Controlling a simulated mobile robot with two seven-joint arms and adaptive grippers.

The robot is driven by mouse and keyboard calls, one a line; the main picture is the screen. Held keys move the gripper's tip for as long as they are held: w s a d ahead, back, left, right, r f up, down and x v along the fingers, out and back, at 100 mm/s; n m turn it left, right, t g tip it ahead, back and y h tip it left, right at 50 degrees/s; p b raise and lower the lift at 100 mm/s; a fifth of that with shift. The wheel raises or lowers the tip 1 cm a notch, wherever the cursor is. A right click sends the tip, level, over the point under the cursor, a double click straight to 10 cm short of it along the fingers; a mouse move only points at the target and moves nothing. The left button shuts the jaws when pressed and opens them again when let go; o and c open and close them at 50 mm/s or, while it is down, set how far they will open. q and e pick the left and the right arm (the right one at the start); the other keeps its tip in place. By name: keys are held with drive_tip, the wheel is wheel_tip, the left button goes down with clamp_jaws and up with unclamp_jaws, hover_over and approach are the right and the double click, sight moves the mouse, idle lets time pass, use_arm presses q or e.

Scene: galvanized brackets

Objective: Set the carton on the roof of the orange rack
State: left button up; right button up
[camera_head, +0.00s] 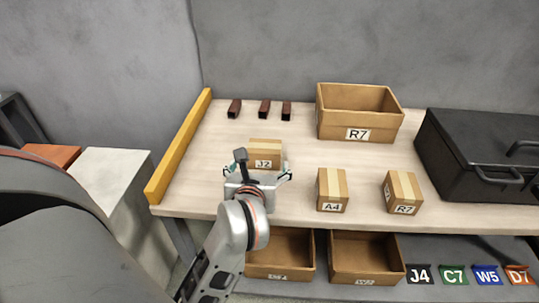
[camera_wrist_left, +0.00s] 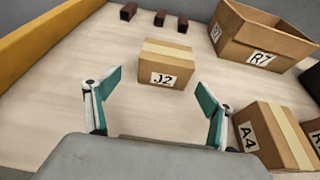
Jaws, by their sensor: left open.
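A small tan carton marked J2 (camera_head: 266,153) with a pale tape strip sits on the table; it also shows in the left wrist view (camera_wrist_left: 165,66). My left gripper (camera_head: 258,174) is open and empty, its fingers spread just on the near side of this carton. In the wrist view the carton lies beyond the fingertips, between their lines. Two more taped cartons, A4 (camera_head: 332,190) and R7 (camera_head: 403,193), stand to its right. A flat orange surface (camera_head: 52,154) shows at the far left, mostly hidden; I cannot tell if it is the rack's roof. My right gripper is not in view.
An open box marked R7 (camera_head: 360,133) stands at the back, with three dark brackets (camera_head: 264,109) left of it. A black case (camera_head: 484,155) fills the right. A yellow rail (camera_head: 180,148) edges the table's left side. Open bins (camera_head: 366,279) sit below.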

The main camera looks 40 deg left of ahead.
use_arm(q)
drive_tip(key=x, duration=0.2)
drive_tip(key=shift+w+f, duration=0.2)
drive_tip(key=shift+w+r+b+x, duration=0.1)
drive_tip(key=shift+r+b+x, duration=0.05)
drive_tip(key=shift+x, duration=0.75)
drive_tip(key=shift+w+r+b+x, duration=0.1)
drive_tip(key=shift+r+b+x, duration=0.1)
drive_tip(key=shift+x, duration=0.7)
drive_tip(key=shift+w+r+b+x, duration=0.1)
drive_tip(key=shift+r+b+x, duration=0.05)
drive_tip(key=shift+x, duration=0.75)
drive_tip(key=shift+d, duration=0.15)
drive_tip(key=c, duration=1.5)
drive_tip(key=shift+o, duration=0.2)
